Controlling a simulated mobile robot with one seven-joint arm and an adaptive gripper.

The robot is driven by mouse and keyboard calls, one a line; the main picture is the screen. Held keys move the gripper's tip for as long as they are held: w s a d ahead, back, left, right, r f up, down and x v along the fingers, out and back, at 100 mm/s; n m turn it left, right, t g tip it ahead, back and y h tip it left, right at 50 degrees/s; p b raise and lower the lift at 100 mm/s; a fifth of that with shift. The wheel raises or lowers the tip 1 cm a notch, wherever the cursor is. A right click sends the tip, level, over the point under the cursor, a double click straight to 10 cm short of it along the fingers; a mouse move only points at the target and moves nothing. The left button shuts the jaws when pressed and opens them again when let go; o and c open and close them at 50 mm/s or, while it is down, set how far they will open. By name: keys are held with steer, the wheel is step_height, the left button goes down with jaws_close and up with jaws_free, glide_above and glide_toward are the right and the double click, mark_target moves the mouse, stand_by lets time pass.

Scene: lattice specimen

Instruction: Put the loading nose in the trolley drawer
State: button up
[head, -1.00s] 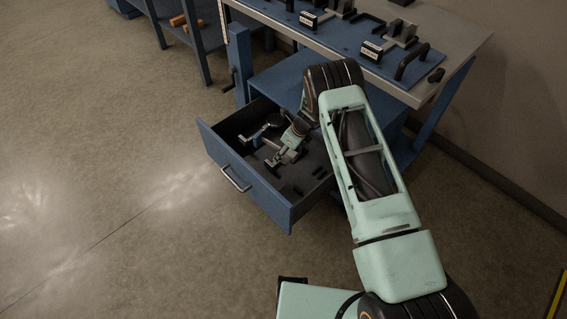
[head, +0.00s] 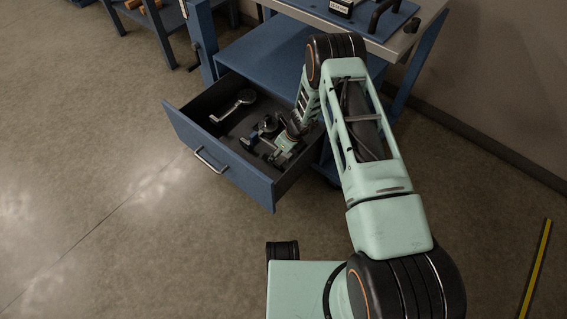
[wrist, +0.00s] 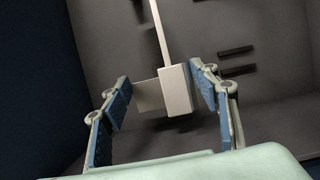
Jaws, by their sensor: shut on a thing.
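The trolley drawer (head: 236,174) is pulled open, its blue front and bar handle facing the lower left in the head view. My gripper (head: 259,149) is low inside it, near the front right.
Dark slots or bars (wrist: 237,50) show on the drawer floor. The blue trolley shelf (head: 262,62) and the bench top stand above and behind. Open floor lies to the left.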

mark_target(284, 160)
steer(key=shift+s+d+f+b, duration=0.2)
steer(key=shift+d+f, duration=0.2)
steer(key=shift+f, duration=0.15)
steer(key=shift+s+d+f+b, duration=0.1)
steer(key=shift+s+d+f, duration=0.1)
steer(key=shift+d+f, duration=0.25)
steer(key=shift+a+f+b, duration=0.1)
steer(key=shift+f+b, duration=0.4)
steer(key=shift+f, duration=1)
steer(key=shift+f, duration=0.2)
steer(key=o, duration=1.7)
steer(key=shift+s, duration=0.1)
steer(key=shift+o, duration=0.2)
steer(key=shift+r, duration=0.15)
steer(key=shift+r, duration=0.35)
steer(key=p+v, duration=0.3)
steer(key=v, duration=0.8)
steer(key=shift+p, duration=0.3)
